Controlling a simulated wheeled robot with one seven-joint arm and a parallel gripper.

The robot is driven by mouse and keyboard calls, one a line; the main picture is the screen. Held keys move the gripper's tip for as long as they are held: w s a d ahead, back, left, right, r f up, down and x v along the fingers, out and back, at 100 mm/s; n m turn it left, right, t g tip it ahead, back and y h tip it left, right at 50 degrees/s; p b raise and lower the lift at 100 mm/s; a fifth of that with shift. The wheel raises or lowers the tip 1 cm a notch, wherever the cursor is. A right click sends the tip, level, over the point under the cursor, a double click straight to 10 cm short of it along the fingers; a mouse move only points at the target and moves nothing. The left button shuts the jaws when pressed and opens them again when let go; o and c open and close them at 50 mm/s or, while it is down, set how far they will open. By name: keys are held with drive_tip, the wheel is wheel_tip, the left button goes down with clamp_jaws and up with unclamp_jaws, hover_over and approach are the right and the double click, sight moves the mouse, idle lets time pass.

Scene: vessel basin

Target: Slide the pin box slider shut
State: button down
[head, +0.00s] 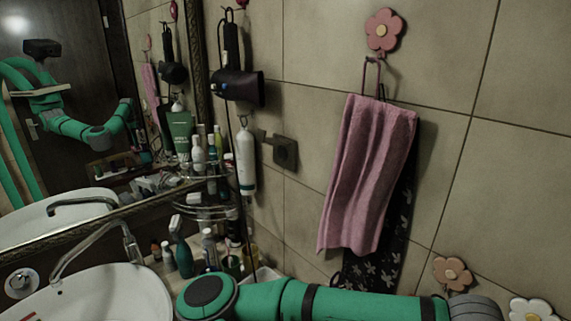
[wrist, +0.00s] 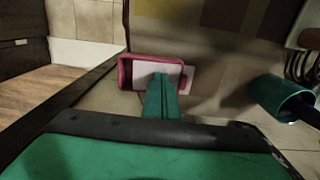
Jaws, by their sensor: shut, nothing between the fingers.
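The pin box shows in the wrist view as a pink-framed box (wrist: 125,72) above the middle. Its pale slider (wrist: 187,84) sticks out past the right end of the pink frame, so the box stands partly open. My gripper (wrist: 161,82) is shut and empty, its green fingers overlapping the front of the box and slider in the picture. I cannot tell whether the fingertips touch the slider. The fingers hide part of the box. I do not make out the pin box in the head view, where my green arm crosses the bottom.
In the wrist view a teal cup-like object (wrist: 280,97) stands to the right, near a wire coil (wrist: 300,66). In the head view a pink towel (head: 368,170) hangs on the tiled wall; the basin (head: 95,295) and several bottles are at left.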

drive_tip(key=shift+s+d, duration=0.65)
drive_tip(key=shift+s, duration=0.15)
idle(0.9)
wheel_tip(320, 180, up, 7)
idle(1.1)
